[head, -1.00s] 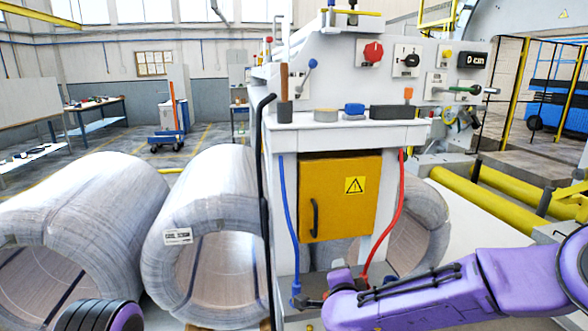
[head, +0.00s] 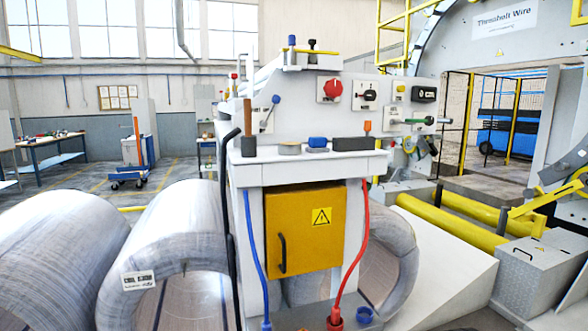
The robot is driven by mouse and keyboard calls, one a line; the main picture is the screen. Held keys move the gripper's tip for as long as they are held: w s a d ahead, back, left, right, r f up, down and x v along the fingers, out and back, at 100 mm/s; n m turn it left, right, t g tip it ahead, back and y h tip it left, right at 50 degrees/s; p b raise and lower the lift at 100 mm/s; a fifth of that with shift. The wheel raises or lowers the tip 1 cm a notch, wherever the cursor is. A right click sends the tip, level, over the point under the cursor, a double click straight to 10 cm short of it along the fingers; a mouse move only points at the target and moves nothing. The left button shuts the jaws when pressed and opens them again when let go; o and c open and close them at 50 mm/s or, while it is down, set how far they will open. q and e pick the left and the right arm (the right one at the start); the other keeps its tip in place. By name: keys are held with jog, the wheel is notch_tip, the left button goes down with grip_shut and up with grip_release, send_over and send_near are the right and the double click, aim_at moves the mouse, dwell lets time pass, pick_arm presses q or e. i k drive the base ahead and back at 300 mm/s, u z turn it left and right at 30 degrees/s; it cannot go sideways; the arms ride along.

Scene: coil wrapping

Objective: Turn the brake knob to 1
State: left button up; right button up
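The grey machine's upper panel (head: 350,108) carries a red rotary knob (head: 331,91) on a white plate. To its right is a black rotary knob (head: 369,95) on another white plate. The labels and scale marks are too small to read, so I cannot tell which knob is the brake knob or where it points. No arm or gripper covers either knob. Neither of my grippers is in view.
A ledge (head: 310,158) below the panel holds a dark block (head: 354,144) and small tools. Blue (head: 254,235) and red (head: 363,240) hoses hang beside the yellow cabinet door (head: 305,230). Large wire coils (head: 60,250) stand left; yellow rollers (head: 455,222) lie right.

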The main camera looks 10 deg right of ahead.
aim_at(370, 94)
jog(key=z, duration=0.35)
jog(key=k, duration=0.55)
jog(key=z, duration=1.65)
jog(key=i, duration=1.6)
jog(key=u, duration=0.3)
